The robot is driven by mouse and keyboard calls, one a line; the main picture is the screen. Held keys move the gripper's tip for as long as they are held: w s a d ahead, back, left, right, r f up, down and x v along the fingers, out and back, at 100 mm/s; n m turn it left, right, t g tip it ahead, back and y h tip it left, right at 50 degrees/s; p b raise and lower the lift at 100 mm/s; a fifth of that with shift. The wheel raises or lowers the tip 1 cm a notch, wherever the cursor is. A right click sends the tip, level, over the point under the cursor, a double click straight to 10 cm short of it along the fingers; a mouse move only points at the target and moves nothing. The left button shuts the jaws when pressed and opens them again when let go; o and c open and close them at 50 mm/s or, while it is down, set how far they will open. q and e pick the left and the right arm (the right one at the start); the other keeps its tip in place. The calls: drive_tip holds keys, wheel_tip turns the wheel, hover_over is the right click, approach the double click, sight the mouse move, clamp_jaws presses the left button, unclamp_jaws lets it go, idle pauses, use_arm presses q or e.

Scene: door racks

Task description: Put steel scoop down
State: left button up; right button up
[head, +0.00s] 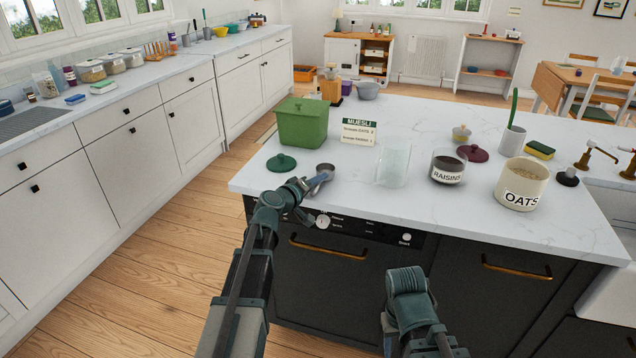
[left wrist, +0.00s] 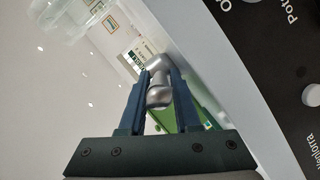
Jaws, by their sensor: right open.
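The steel scoop (head: 326,169) is at the front left edge of the white island worktop, its round bowl towards the back. My left gripper (head: 315,182) reaches it from the front and is shut on it. In the left wrist view the silver scoop (left wrist: 158,92) sits between the two blue fingers (left wrist: 160,88), with metal against both. I cannot tell whether the scoop touches the worktop. My right gripper (head: 388,328) is low in front of the dark cabinet, mostly hidden behind its own wrist, open and away from the scoop.
A dark green lid (head: 281,163) lies left of the scoop, with a green canister (head: 303,124) behind. A muesli sign (head: 359,131), clear container (head: 393,166), raisins jar (head: 447,169) and oats jar (head: 522,184) stand to the right. The worktop front edge (head: 440,215) is close.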

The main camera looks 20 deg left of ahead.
use_arm(q)
drive_tip(key=shift+r, duration=0.15)
drive_tip(key=shift+s+r, duration=0.15)
drive_tip(key=shift+s, duration=0.05)
drive_tip(key=p+v, duration=0.2)
drive_tip(key=v, duration=0.9)
drive_tip(key=shift+s+p, duration=0.3)
drive_tip(key=shift+p, duration=0.1)
drive_tip(key=shift+a, duration=0.1)
drive_tip(key=s+d+f+m+g+h, duration=0.1)
drive_tip(key=s+d+f+m+g, duration=0.35)
drive_tip(key=d, duration=0.45)
drive_tip(key=s+d+f+m+g+h, duration=0.1)
drive_tip(key=s+d+f+m+g, duration=0.25)
drive_tip(key=d+f, duration=0.4)
drive_tip(key=s+d+f+m+g+y, duration=0.2)
drive_tip(key=s+g+y, duration=0.1)
drive_tip(key=s, duration=0.5)
drive_tip(key=s+d+f+m+g+y, duration=0.2)
drive_tip(key=s+f+g+y, duration=0.1)
drive_tip(key=s, duration=0.5)
drive_tip(key=shift+g+y, duration=0.6)
drive_tip(key=shift+y, duration=0.5)
